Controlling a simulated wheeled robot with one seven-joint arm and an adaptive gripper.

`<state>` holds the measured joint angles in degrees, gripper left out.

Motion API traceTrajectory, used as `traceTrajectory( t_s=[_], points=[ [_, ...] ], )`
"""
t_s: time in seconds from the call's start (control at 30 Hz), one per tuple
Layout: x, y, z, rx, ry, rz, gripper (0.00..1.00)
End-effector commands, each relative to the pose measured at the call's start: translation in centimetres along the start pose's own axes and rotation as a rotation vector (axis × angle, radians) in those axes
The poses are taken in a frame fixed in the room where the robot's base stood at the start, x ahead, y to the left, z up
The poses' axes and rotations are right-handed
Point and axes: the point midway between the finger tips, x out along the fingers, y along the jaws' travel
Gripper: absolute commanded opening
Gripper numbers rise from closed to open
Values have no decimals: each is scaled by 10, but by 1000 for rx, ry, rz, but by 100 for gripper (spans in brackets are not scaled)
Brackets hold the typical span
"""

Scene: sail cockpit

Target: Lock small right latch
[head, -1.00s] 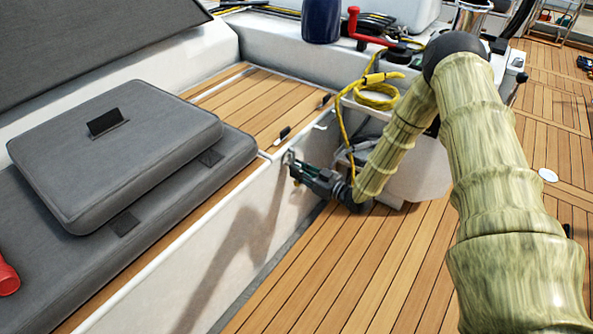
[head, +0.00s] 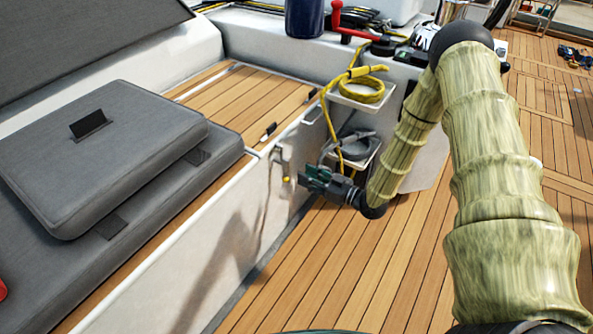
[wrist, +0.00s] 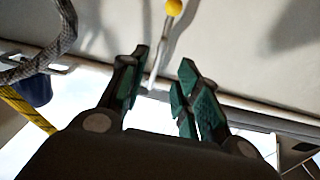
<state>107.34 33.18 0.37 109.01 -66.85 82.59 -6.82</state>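The small latch (head: 284,160) is a metal fitting on the white side wall of the bench, just under the wooden seat edge. A small yellow knob (head: 286,179) shows on the wall just below it. In the wrist view the yellow knob (wrist: 174,7) is at the top edge, with a thin metal rod (wrist: 157,60) running down from it. My gripper (head: 306,180) is to the right of the latch, apparently apart from the wall. Its green-padded fingers (wrist: 160,80) are open with nothing held between them. Whether the latch is locked cannot be told.
Grey cushions (head: 110,150) lie on the bench at the left. Wall pockets with yellow rope (head: 362,88) and grey rope (head: 352,145) are beyond my gripper. The teak deck (head: 330,270) in front is clear.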

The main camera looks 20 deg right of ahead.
Motion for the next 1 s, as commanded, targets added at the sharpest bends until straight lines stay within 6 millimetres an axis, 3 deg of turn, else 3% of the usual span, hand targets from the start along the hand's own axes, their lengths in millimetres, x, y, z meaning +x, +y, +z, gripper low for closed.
traceTrajectory(
  t_s=[0.1,0.3,0.87,1.0],
  points=[
    [-17,0,0,1,1,2,32],
    [-31,0,0,0,1,0,32],
    [-33,-1,0,1,0,1,32],
    [-29,-11,11,26,-47,14,32]
  ],
)
